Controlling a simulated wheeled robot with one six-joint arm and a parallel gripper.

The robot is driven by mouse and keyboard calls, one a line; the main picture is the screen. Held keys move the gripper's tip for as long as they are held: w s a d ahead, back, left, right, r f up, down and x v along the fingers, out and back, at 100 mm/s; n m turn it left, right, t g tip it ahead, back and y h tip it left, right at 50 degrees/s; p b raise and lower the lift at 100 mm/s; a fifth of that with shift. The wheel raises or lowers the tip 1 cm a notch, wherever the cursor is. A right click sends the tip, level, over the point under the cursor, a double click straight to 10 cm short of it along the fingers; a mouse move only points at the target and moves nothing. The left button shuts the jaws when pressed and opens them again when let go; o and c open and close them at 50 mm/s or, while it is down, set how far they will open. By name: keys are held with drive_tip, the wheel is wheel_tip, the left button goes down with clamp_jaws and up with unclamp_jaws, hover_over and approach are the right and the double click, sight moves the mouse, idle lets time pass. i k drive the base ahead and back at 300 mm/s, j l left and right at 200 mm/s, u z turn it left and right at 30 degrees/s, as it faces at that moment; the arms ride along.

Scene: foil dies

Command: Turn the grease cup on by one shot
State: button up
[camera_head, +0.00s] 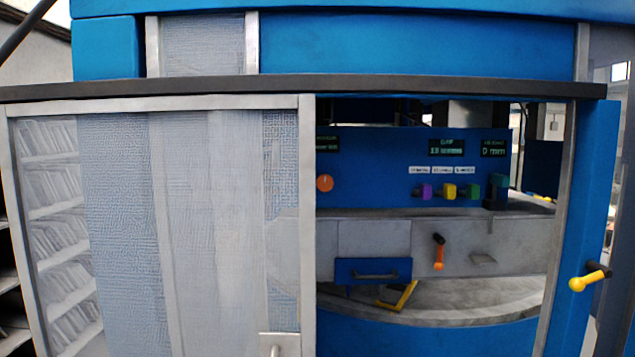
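I cannot tell for certain which part is the grease cup. Candidates are a round orange knob (324,183) on the blue panel and a dark teal fitting (497,188) at the right end of the ledge. An orange lever (438,252) with a dark top hangs on the grey front below. A yellow-ended handle with a dark hub (590,278) sticks out from the blue right post. My gripper is out of view.
A mesh door panel (180,230) covers the machine's left half; the right half is open. Purple (425,192), yellow (449,192) and green (473,191) knobs sit under small displays. A blue drawer (373,264) and a yellow bracket (405,297) are lower down.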

sight(324, 181)
drive_tip(key=i+j, duration=0.25)
drive_tip(key=i, duration=0.15)
drive_tip(key=i+j, duration=0.45)
drive_tip(key=i, duration=0.3)
